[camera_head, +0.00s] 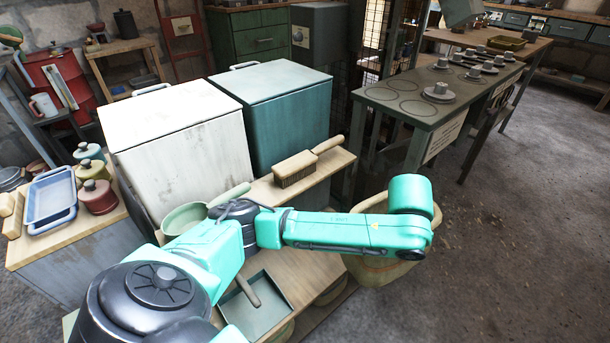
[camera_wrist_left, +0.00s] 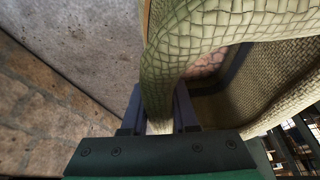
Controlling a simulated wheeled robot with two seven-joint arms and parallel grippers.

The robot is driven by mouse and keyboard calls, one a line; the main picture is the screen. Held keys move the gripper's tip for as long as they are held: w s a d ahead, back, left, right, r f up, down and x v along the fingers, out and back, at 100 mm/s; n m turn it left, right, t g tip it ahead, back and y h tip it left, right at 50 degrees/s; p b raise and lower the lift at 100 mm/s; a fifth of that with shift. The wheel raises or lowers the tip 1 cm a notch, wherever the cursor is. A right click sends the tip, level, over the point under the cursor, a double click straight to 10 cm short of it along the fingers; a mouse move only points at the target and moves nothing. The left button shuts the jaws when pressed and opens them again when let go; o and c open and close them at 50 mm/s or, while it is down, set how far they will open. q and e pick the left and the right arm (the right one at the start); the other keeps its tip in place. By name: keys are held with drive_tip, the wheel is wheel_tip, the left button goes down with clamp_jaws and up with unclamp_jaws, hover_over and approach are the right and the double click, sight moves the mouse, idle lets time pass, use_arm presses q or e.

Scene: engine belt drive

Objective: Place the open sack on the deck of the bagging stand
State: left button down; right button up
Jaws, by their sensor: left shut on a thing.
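The open sack (camera_head: 385,270) is tan and woven, with a wide mouth. It hangs past the right end of the low wooden deck (camera_head: 315,235), partly behind my left arm. My left gripper is hidden by the arm in the head view. In the left wrist view my left gripper (camera_wrist_left: 158,108) is shut on the thick rolled rim of the sack (camera_wrist_left: 215,35), one finger on each side. The sack's hollow inside shows at the right of that view. I cannot tell for sure whether the low wooden deck belongs to the bagging stand. My right gripper is not in view.
A dustpan (camera_head: 255,305) lies on the low deck. A brush (camera_head: 300,170) and a green scoop (camera_head: 190,215) lie on the shelf before a white bin (camera_head: 180,150) and a teal bin (camera_head: 285,110). A bench with weights (camera_head: 440,92) stands behind.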

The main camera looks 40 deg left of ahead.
use_arm(q)
drive_tip(key=s+d+f+m, duration=0.1)
drive_tip(key=d+f+m, duration=0.1)
drive_tip(key=d+f, duration=0.35)
drive_tip(key=w+a+f+b, duration=0.2)
drive_tip(key=a, duration=1.9)
wheel_tip(320, 180, down, 7)
drive_tip(key=b, duration=0.3)
drive_tip(key=shift+w+a+f+h, duration=0.2)
drive_tip(key=shift+a+h, duration=0.1)
drive_tip(key=shift+h, duration=0.1)
drive_tip(key=c, duration=0.9)
unclamp_jaws()
drive_tip(key=shift+s+f, duration=0.1)
drive_tip(key=shift+o, duration=1.1)
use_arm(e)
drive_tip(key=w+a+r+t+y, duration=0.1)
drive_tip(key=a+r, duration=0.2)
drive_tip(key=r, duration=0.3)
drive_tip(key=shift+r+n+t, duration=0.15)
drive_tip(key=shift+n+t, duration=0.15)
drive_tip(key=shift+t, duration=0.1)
